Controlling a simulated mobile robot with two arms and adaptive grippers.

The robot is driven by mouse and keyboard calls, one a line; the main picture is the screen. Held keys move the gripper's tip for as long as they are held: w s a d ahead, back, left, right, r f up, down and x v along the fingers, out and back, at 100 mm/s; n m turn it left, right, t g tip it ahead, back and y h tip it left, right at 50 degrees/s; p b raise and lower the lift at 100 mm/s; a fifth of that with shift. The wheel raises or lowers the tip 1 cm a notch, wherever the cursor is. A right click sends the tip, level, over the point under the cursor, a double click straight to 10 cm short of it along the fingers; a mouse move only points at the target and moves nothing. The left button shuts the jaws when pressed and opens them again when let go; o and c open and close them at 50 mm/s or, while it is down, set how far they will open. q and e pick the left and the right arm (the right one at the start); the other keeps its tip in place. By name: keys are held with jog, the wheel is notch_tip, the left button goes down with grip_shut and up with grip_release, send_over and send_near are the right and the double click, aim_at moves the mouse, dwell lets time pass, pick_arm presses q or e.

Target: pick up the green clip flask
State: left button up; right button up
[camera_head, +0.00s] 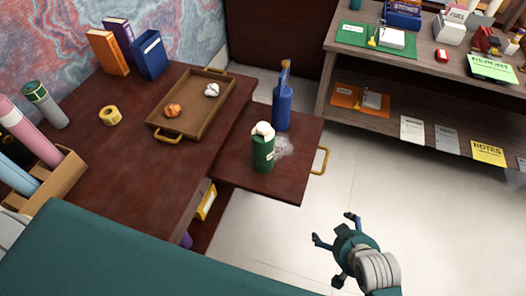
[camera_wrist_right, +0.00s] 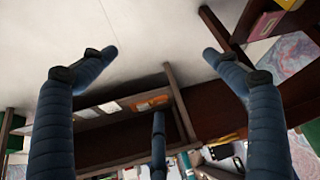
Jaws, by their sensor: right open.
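The green flask (camera_head: 263,152), a dark green bottle with a white top, stands upright on the dark red-brown pulled-out board (camera_head: 235,172) beside the desk. A pale patch lies next to it. My right gripper (camera_head: 336,230) is open and empty, over the pale floor to the lower right of the flask and well apart from it. In the right wrist view my right gripper (camera_wrist_right: 157,62) shows its fingers spread with nothing between them. I cannot make out the green flask there. My left gripper is not in view.
A blue bottle (camera_head: 283,106) stands just behind the flask. The board has a yellow handle (camera_head: 320,160) at its right end. A brown tray (camera_head: 190,128) with crumpled balls is on the desk to the left. Shelves (camera_head: 440,132) stand at upper right. The floor between is clear.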

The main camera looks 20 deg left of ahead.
notch_tip(320, 180, up, 8)
jog(key=w+a+f+t, duration=0.1)
jog(key=a, duration=0.2)
jog(key=n+t+y, duration=0.3)
jog(key=n+y, duration=0.2)
jog(key=y, duration=0.2)
send_near(271, 152)
jog(key=w+a+f, duration=0.1)
jog(key=w+f, duration=0.1)
jog(key=x, duration=0.5)
jog(key=shift+a+r, duration=0.2)
jog(key=shift+r, duration=0.2)
jog(key=shift+x, duration=2.9)
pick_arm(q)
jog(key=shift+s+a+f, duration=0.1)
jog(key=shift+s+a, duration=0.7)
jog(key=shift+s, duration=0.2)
pick_arm(e)
jog(key=c, duration=1.4)
